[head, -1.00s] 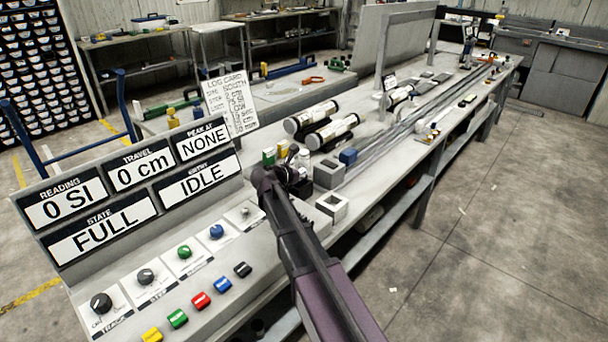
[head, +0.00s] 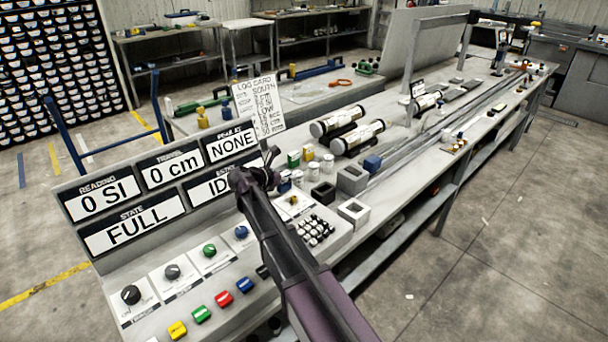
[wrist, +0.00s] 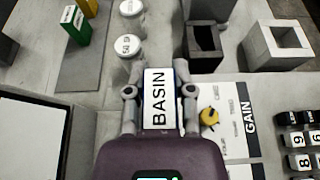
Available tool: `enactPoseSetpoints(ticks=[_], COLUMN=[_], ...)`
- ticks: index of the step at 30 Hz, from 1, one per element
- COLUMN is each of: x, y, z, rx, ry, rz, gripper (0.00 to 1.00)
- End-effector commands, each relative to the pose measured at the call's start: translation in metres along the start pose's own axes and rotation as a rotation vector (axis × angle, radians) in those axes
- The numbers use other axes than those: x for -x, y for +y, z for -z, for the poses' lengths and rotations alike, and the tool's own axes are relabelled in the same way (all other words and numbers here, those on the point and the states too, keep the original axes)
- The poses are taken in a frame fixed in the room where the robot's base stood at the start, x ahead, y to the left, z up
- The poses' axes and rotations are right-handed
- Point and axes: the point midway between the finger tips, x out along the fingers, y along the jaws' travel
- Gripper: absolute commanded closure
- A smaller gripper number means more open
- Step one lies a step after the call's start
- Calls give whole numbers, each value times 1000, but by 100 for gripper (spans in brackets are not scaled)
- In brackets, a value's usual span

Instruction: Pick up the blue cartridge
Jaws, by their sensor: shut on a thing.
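The blue cartridge (wrist: 159,100) is between my gripper's fingers in the wrist view. Its top carries a white label reading BASIN, and blue shows along its edges. My gripper (wrist: 159,97) is shut on it, with one finger on each side. Its lower part is hidden, so I cannot tell whether it is clear of the bench. In the head view my gripper (head: 268,165) is over the bench beside the display panel, and my arm hides most of the grip.
A black open box (wrist: 205,62) and a grey open box (wrist: 275,50) stand right of the cartridge. White-capped containers (wrist: 130,45) stand just left, with a green block (wrist: 74,28) beyond. A yellow knob (wrist: 209,117) and keypad (wrist: 300,140) are near on the right.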

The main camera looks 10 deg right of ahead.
Motion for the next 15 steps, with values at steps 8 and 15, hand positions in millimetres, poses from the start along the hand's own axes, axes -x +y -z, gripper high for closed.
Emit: enactPoseSetpoints(ticks=[8, 15], x=[20, 22], y=[12, 13], z=[6, 7], rx=[-1, -1], ry=[0, 0], rz=[0, 0], gripper=[100, 100])
